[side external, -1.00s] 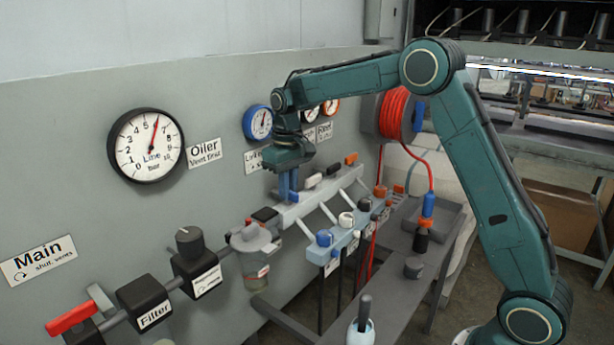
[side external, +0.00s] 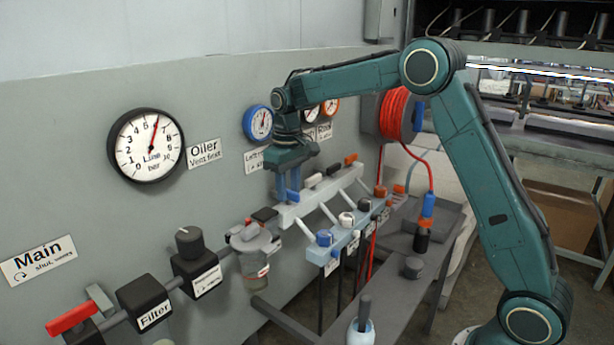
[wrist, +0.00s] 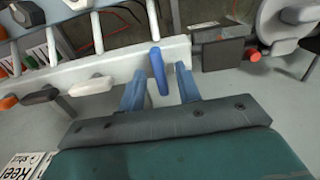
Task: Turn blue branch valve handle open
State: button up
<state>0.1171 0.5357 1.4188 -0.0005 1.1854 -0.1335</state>
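The blue branch valve handle (wrist: 159,70) shows in the wrist view on the pale manifold bar (wrist: 115,68). My gripper (wrist: 161,88) is open, with one blue finger on each side of the blue handle and a visible gap on both sides. In the side view my gripper (side external: 288,190) is at the near end of the manifold bar, pointing down. The blue handle is hard to separate from the blue fingers there.
An orange handle (side external: 351,159) is at the bar's far end. A lower block with blue and white knobs (side external: 325,239) stands in front. The oiler bowl (side external: 253,245) is left of the bar. Gauges, including the blue-rimmed one (side external: 258,123), are on the wall behind.

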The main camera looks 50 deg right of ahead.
aim_at(289, 190)
jog(key=shift+r, duration=0.1)
notch_tip(289, 190, up, 14)
jog(key=shift+f, duration=0.2)
dwell(0.7)
dwell(0.3)
jog(key=s+a+r+t, duration=0.1)
jog(key=s+a+t, duration=0.1)
jog(key=s, duration=0.7)
jog(key=s+a+r+t, duration=0.1)
jog(key=s+a+r, duration=0.1)
jog(key=s, duration=0.7)
jog(key=s+a+f+t, duration=0.1)
jog(key=s+f, duration=0.3)
jog(key=s, duration=0.3)
jog(key=s+a+f+t, duration=0.1)
jog(key=s+f, duration=0.4)
jog(key=s, duration=0.3)
jog(key=shift+f+t, duration=0.2)
jog(key=shift+t, duration=0.1)
